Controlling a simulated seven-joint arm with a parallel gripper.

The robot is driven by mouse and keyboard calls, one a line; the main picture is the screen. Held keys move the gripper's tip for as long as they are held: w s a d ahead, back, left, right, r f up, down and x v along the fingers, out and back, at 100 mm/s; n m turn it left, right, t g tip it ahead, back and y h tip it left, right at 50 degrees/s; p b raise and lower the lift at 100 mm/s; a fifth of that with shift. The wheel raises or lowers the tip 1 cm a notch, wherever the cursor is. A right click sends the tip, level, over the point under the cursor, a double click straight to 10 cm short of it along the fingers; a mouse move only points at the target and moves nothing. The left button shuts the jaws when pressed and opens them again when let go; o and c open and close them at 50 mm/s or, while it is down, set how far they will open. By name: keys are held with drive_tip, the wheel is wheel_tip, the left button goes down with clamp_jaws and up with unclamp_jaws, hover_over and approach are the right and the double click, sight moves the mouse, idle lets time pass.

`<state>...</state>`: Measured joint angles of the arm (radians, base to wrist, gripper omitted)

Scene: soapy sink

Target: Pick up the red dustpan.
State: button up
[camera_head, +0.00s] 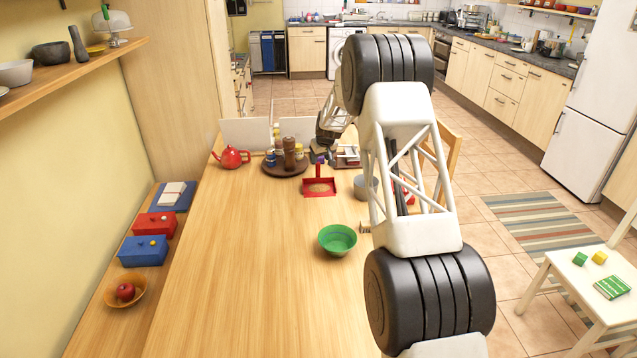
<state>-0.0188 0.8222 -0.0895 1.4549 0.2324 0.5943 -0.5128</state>
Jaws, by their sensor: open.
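The red dustpan (320,194) lies on the wooden table, its open pan facing the near side, with a pale brownish patch inside it. A small purple piece stands up at its far edge; I cannot tell whether it belongs to the dustpan or to my gripper. My gripper (319,155) is open, at the end of my arm, just beyond the pan and close to that purple piece. Its fingers are small and unclear, so I cannot tell whether they touch anything.
A round dark tray (273,170) with jars and mills stands left of the dustpan, beside a red teapot (231,157). A grey pot (365,188) stands to the right, partly behind my arm. A green bowl (337,239) sits nearer. The table's near left is clear.

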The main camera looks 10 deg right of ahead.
sight(317, 168)
drive_tip(key=shift+x, duration=1.3)
drive_tip(key=shift+f, duration=0.1)
drive_tip(key=shift+x, duration=2.5)
drive_tip(key=shift+w, duration=0.1)
clamp_jaws()
